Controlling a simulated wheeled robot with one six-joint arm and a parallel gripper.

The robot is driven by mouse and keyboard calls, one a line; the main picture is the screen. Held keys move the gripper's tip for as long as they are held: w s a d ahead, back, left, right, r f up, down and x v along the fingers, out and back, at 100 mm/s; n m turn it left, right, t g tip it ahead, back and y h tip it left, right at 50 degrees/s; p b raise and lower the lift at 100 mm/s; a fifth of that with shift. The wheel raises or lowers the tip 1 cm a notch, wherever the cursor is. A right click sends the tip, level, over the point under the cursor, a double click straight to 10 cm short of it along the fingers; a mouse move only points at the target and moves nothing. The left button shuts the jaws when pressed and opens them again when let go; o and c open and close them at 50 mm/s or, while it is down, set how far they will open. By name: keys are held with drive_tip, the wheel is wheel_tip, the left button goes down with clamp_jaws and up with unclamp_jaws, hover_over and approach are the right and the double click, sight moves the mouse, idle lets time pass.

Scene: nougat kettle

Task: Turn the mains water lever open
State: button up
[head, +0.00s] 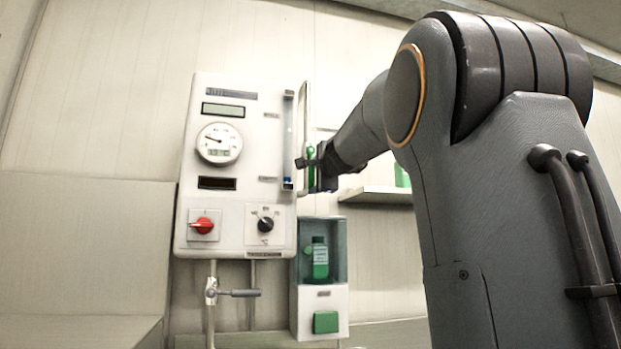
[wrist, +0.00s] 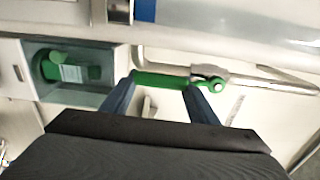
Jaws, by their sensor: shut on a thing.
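A green lever (wrist: 160,80) lies along a metal pipe (wrist: 165,56) in the wrist view, with its green pivot (wrist: 216,84) at the right end. My gripper (wrist: 164,88) has a finger at each end of the green grip and is shut on it. In the head view the green lever (head: 311,153) shows as a small upright green piece beside the white panel's right edge. My gripper (head: 318,168) is there and partly hides it. No label naming the lever is readable.
The white control panel (head: 240,170) carries a gauge, a red knob (head: 204,225) and a black knob (head: 265,224). Below it is a pipe valve with a grey handle (head: 240,293). A dispenser box (head: 320,300) holding a green bottle (head: 319,260) hangs below my gripper. A shelf (head: 375,195) is behind.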

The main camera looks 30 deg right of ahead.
drive_tip(key=o, duration=1.5)
drive_tip(key=shift+s, duration=0.15)
drive_tip(key=b+v, duration=0.2)
drive_tip(key=v, duration=0.5)
drive_tip(key=shift+s+b, duration=0.3)
